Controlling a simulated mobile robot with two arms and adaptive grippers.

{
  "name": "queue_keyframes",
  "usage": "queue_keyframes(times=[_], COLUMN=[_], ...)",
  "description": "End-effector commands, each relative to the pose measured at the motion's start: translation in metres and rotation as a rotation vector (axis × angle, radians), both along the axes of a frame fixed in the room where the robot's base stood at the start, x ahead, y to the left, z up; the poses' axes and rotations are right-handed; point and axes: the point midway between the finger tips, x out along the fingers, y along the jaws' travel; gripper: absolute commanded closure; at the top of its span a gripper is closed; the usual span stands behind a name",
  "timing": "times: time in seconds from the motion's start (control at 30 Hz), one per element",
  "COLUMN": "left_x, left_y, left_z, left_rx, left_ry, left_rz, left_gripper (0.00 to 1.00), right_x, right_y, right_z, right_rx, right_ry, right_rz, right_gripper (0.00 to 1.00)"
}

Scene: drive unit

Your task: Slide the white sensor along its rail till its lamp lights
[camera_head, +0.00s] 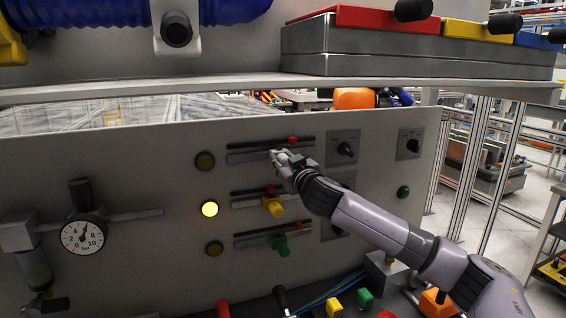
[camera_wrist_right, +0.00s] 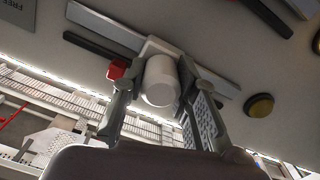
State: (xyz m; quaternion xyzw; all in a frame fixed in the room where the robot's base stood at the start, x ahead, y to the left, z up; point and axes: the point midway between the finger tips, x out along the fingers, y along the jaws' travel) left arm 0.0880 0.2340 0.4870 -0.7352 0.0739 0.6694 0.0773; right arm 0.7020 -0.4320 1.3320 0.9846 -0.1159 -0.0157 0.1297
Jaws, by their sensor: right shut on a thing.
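The white sensor (camera_head: 277,154) sits on the top rail (camera_head: 245,157) of the grey panel. In the wrist view the white sensor (camera_wrist_right: 161,82) is a round white knob between the two fingers of my right gripper (camera_wrist_right: 160,105), which is shut on it. In the head view my right gripper (camera_head: 285,160) covers much of the sensor. A red marker (camera_head: 293,140) is on the black strip above the rail, a little right of the sensor. The lamp (camera_head: 205,161) left of this rail is dark amber, unlit. My left gripper is not in view.
Below are a yellow sensor (camera_head: 273,207) on the middle rail, with its lamp (camera_head: 209,209) lit, and a green sensor (camera_head: 280,245) on the bottom rail, with its lamp (camera_head: 214,248) dark. A dial knob (camera_head: 346,149) is right of the top rail. A shelf (camera_head: 200,88) overhangs the panel.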

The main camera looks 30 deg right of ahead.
Motion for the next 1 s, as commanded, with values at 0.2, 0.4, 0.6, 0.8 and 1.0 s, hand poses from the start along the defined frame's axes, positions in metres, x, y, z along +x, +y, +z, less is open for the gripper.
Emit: queue_keyframes(times=[0.2, 0.4, 0.6, 0.8, 1.0], left_x=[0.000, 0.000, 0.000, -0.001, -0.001], left_y=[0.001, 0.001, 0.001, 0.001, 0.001], left_z=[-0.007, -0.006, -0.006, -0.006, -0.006], left_rx=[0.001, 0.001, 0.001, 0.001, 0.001], left_ry=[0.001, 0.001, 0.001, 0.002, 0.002], left_rz=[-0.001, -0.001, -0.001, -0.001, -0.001], left_gripper=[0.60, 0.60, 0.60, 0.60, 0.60], right_x=[-0.008, -0.010, -0.010, -0.010, -0.010], right_y=[-0.036, -0.041, -0.040, -0.040, -0.040], right_z=[-0.003, 0.000, 0.000, 0.000, 0.000], right_rx=[-0.002, -0.001, -0.001, 0.000, 0.000], right_ry=[0.004, 0.000, 0.001, -0.001, 0.000], right_rz=[-0.006, -0.003, -0.002, -0.002, -0.001], right_gripper=[1.00, 1.00, 0.68, 0.55, 0.53])
